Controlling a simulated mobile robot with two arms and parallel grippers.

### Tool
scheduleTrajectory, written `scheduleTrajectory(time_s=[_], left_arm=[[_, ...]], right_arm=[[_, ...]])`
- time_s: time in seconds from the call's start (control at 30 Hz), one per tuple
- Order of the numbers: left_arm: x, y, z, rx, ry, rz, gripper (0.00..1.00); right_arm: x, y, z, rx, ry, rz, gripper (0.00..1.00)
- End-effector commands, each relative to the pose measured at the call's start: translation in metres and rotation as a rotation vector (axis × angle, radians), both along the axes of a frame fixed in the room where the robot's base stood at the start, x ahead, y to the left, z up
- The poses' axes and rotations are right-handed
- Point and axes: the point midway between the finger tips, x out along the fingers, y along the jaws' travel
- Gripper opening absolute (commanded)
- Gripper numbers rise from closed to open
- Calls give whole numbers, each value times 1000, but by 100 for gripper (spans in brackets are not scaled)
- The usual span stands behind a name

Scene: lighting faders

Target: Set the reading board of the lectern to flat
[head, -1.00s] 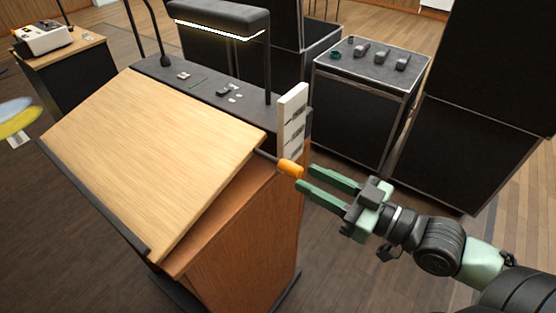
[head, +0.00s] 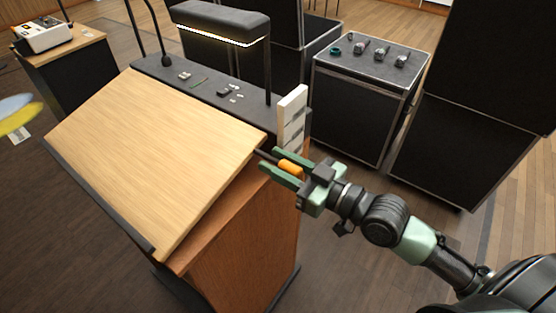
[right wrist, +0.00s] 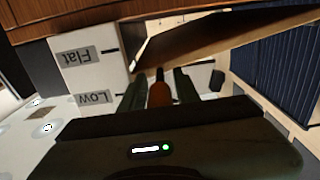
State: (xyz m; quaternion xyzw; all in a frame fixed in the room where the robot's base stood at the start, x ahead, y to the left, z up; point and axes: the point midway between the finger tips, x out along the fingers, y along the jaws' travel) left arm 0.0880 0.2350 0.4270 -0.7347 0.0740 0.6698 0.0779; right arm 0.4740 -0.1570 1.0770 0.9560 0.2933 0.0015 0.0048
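The lectern's wooden reading board (head: 160,150) is tilted, its lower edge toward the front left. A dark lever with an orange handle (head: 290,167) sticks out at its right side. My right gripper (head: 272,162) is open, with its green fingers on either side of the handle. In the right wrist view the orange handle (right wrist: 160,92) lies between the fingers with visible gaps. A white notched plate (head: 291,118) stands beside the lever; the right wrist view shows its labels "Flat" (right wrist: 77,57) and "Low" (right wrist: 91,98) upside down. My left gripper is not in view.
A lamp (head: 220,20) and a dark shelf with small controls (head: 200,85) are at the lectern's top. A black case (head: 365,100) with several small items on it stands behind, and large black cabinets (head: 470,130) stand at right.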

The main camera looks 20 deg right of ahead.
Motion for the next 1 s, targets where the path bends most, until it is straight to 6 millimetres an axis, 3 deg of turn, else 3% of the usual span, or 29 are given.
scheduleTrajectory(time_s=[0.17, 0.27, 1.0], left_arm=[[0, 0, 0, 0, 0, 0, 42], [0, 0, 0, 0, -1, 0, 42], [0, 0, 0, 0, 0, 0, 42]], right_arm=[[0, 0, 0, 0, 0, 0, 29], [0, 0, 0, 0, 0, 0, 1], [0, 0, 0, 0, 0, 0, 0]])
